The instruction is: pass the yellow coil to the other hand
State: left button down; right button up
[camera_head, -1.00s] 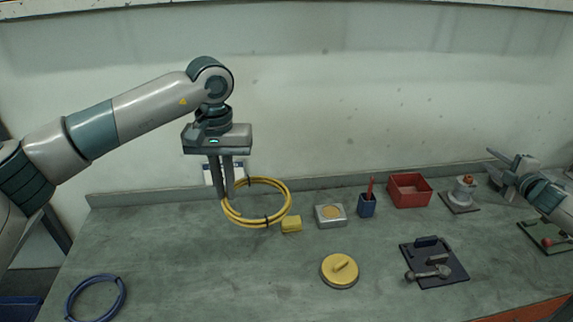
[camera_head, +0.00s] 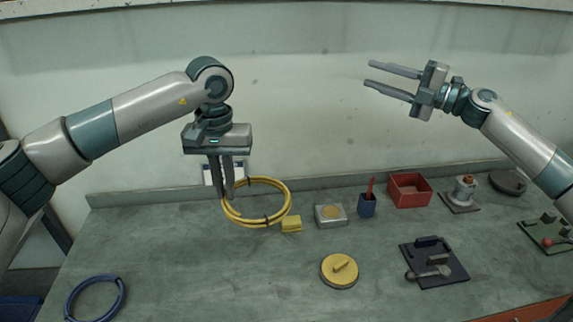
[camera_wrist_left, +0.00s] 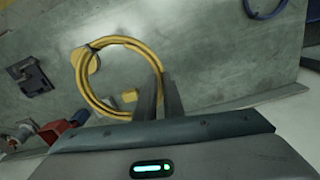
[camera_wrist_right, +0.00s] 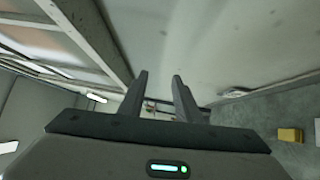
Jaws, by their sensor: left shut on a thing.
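The yellow coil (camera_head: 289,199) is a ring of hose with dark ties, held by its left side above the back of the bench. My left gripper (camera_head: 228,194) points down and is shut on the coil. The coil also shows in the left wrist view (camera_wrist_left: 84,85), reaching to the fingers (camera_wrist_left: 160,98). My right gripper (camera_head: 367,74) is raised at the upper right of the head view, well apart from the coil. Its fingers point left and stand apart with nothing between them. The right wrist view shows the two separated fingers (camera_wrist_right: 162,82).
A yellow block (camera_head: 292,224), a grey box (camera_head: 330,222), a blue cup (camera_head: 367,206) and a red bin (camera_head: 424,198) stand along the bench. A yellow lidded disc (camera_head: 339,281) and a dark plate (camera_head: 452,273) lie in front. A blue coil (camera_head: 68,299) lies front left.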

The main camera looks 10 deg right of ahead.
jog(key=s+a+r+n+g+h, duration=0.2)
jog(key=s+a+r+n+g, duration=0.3)
jog(key=a, duration=0.6)
jog(key=s+a+r+n+g+h, duration=0.25)
jog(key=s+a+r, duration=0.45)
jog(key=a, duration=0.5)
pick_arm(q)
jog(key=shift+a, duration=0.1)
pick_arm(e)
jog(key=s+a+f+h, duration=0.1)
jog(key=s+f+h, duration=0.2)
jog(key=f, duration=0.3)
jog(key=s+a+f+m+h, duration=0.1)
jog(key=s+f+h, duration=0.2)
jog(key=f, duration=0.4)
jog(key=s+a+f+h, duration=0.1)
jog(key=s+f+h, duration=0.3)
jog(key=f, duration=0.2)
jog(key=shift+a+f+m+g, duration=0.25)
jog(key=shift+f+m+g, duration=0.05)
jog(key=shift+m+g, duration=0.05)
jog(key=shift+w+f+h, duration=0.1)
jog(key=shift+w+h, duration=0.05)
jog(key=shift+h, duration=0.1)
